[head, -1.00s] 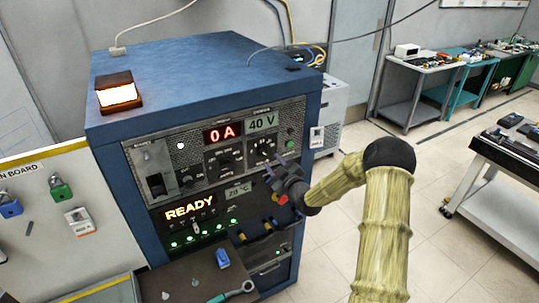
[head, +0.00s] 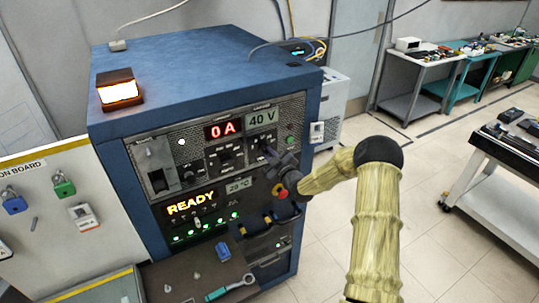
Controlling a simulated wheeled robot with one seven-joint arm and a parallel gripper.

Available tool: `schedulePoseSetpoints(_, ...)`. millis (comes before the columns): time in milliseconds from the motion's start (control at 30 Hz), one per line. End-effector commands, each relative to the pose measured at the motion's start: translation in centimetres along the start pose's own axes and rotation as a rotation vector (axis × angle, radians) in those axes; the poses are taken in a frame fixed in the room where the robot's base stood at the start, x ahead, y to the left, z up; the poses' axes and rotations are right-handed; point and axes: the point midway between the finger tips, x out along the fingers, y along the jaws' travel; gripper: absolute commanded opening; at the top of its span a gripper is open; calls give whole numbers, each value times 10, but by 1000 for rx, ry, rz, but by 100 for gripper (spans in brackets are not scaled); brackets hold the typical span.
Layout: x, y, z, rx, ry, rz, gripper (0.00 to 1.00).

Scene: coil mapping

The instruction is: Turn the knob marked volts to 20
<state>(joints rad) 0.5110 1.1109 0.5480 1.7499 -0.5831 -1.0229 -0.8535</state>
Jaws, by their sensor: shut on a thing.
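The volts knob (head: 258,142) is a dark dial on the upper front panel, below a pale display (head: 262,118) that reads 40 V. My gripper (head: 270,153) is at this knob, shut on it, coming from the lower right. The fingers and wrist hide part of the knob, so its pointer and scale marks cannot be read. A second dark knob (head: 225,156) sits to its left, below the red display (head: 223,128) that reads 0 A.
The blue cabinet (head: 200,65) carries the panel, with a lit orange lamp (head: 119,92) on top. Lower are a READY sign (head: 190,203), green lights and a shelf with a wrench (head: 230,288). A lock board (head: 60,215) stands left. Open floor lies right.

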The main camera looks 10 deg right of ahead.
Motion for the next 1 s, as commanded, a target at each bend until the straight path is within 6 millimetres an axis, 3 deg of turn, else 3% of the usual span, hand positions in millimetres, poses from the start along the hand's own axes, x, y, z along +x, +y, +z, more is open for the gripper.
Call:
schedulePoseSetpoints(467, 0, -4, 3, 141, 2, -1, 0)
schedulePoseSetpoints(1000, 0, -6, 3, 610, 1, -1, 0)
